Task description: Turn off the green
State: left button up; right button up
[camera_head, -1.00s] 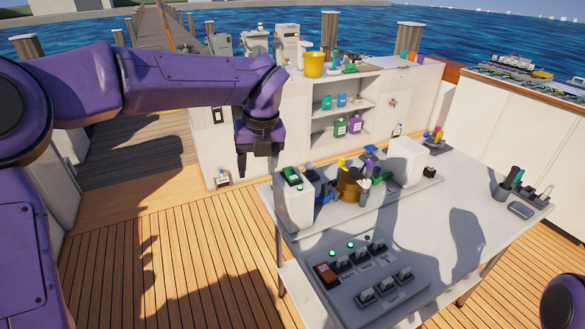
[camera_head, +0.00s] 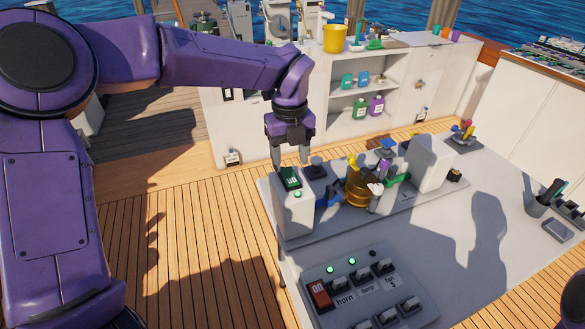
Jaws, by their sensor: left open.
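A green rocker switch (camera_head: 290,178) with white lettering sits on top of a white box (camera_head: 293,217) at the left end of the table. A small green light (camera_head: 297,195) glows just in front of it. My left gripper (camera_head: 290,160) points down, open and empty, with its fingers just above and behind the green switch. I cannot tell whether a finger touches it. My right gripper is not in view.
A grey panel (camera_head: 345,310) in front has a red switch (camera_head: 319,293), several dark switches and two lit green lights. The table's right middle (camera_head: 450,260) is clear.

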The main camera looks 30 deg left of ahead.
aim_at(291, 178)
pick_arm(q)
jog(key=f, duration=0.4)
jog(key=shift+w+f, duration=0.2)
jog(key=shift+f, duration=0.15)
jog(key=c, duration=1.1)
jog(key=shift+o, duration=0.2)
jog(key=p, duration=0.2)
jog(key=g+h+p, duration=0.1)
jog(key=p, duration=0.1)
jog(key=shift+w+a+r+h, duration=0.15)
jog(key=shift+a+r+h, duration=0.15)
jog(key=shift+r, duration=0.1)
jog(key=shift+w+a+f+g+h+p, duration=0.1)
jog(key=shift+w+f+g+h+p, duration=0.15)
jog(key=shift+g+h+p, duration=0.4)
jog(key=o, duration=1.1)
jog(key=shift+s, duration=0.1)
jog(key=shift+c, duration=0.2)
